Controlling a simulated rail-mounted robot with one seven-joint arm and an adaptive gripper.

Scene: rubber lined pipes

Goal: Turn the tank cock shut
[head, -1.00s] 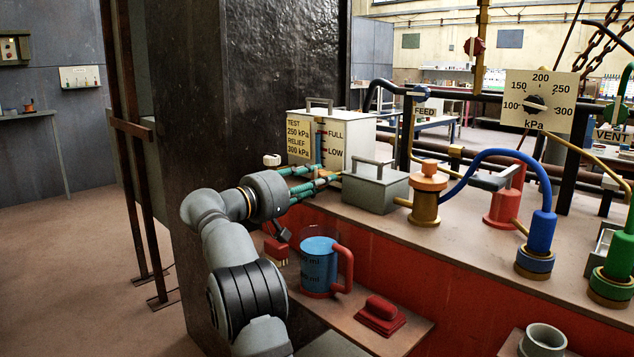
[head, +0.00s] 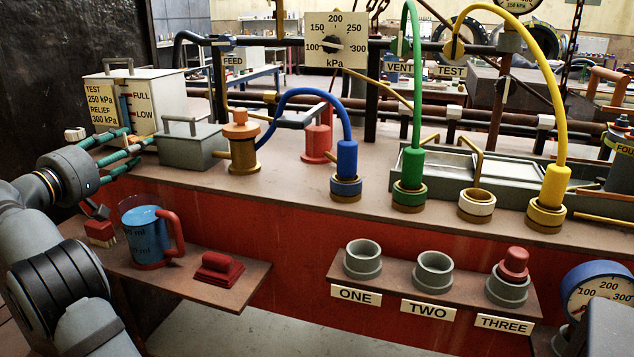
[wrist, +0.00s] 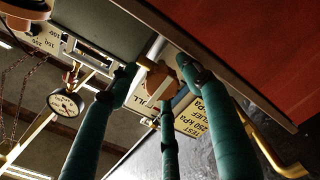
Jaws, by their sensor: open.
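The white tank (head: 160,95), marked FULL and LOW, stands at the left of the bench in the head view. My gripper (head: 142,136) is open in front of it, its teal fingers pointing right toward the tank's lower front and the grey box. In the wrist view, my gripper (wrist: 160,82) spreads its three fingers around a small orange-and-cream knob (wrist: 155,80) on a pale stem, apparently the tank cock. A partly hidden label reading "ILL" lies beside it. I cannot tell whether any finger touches the knob.
A grey lidded box (head: 190,150) and a brass fitting (head: 242,150) stand right of my fingers. Below, a shelf holds a jug of blue liquid (head: 147,235) and a red block (head: 216,268). Coloured hoses stand farther right. A brass pipe (wrist: 262,145) runs near one finger in the wrist view.

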